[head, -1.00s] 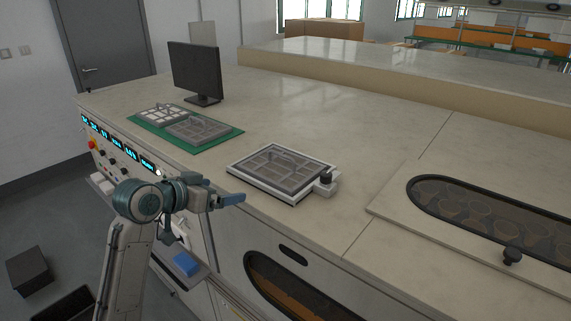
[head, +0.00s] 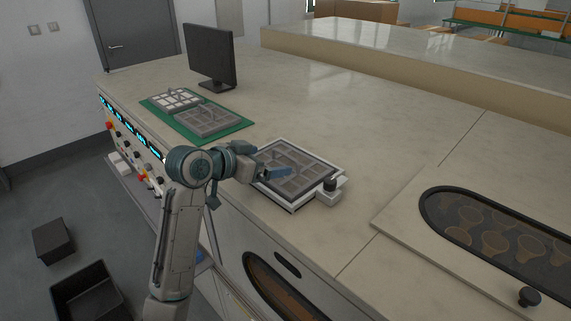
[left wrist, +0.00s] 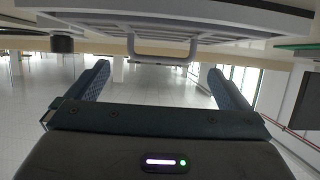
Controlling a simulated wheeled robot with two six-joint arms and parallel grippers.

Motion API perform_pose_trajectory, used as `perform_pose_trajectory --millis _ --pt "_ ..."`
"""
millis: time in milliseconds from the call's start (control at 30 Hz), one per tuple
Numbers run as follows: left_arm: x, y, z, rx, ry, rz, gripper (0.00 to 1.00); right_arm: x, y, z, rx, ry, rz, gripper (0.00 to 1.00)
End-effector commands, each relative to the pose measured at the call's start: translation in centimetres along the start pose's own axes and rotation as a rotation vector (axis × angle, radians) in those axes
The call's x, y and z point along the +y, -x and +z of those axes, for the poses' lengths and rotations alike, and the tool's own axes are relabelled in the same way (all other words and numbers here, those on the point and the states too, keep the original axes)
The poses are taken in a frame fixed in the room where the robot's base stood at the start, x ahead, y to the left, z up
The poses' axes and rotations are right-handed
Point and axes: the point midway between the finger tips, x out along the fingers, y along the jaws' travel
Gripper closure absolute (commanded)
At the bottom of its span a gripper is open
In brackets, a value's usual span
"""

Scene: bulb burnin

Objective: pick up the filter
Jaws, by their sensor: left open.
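A grey gridded filter (head: 303,166) with a raised bar handle sits in a white frame (head: 292,208) near the counter's front edge. Two more gridded panels, a light one (head: 177,99) and a grey one (head: 208,120), lie on a green mat (head: 236,126) to the left. My left gripper (head: 277,173) is open and empty at the near left side of the framed filter, hiding part of it. In the left wrist view the handle (left wrist: 160,60) appears between the open fingers (left wrist: 160,82), apart from both. My right gripper is not in view.
A black knob (head: 330,184) stands at the frame's right corner. A monitor (head: 210,55) stands at the back left. An oval window (head: 495,235) with a knob is at the right. The counter (head: 350,120) behind the frame is clear.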

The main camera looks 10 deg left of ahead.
Motion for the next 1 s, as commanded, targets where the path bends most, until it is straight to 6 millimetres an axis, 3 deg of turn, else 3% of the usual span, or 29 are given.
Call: perform_pose_trajectory --millis 433,733,933,1000 --pt "-0.1 -4.8 0.4 -0.001 0.002 0.0 0.0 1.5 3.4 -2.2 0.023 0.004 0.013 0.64" --pt "-0.2 -5.5 0.7 0.0 -0.001 -0.001 0.0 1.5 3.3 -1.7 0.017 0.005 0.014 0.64" --pt "-0.2 -5.4 0.7 0.0 -0.001 -0.001 0.37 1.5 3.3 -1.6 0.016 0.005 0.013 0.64" --pt "-0.2 -5.4 0.6 0.001 -0.001 -0.001 0.37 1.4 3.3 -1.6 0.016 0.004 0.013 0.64"
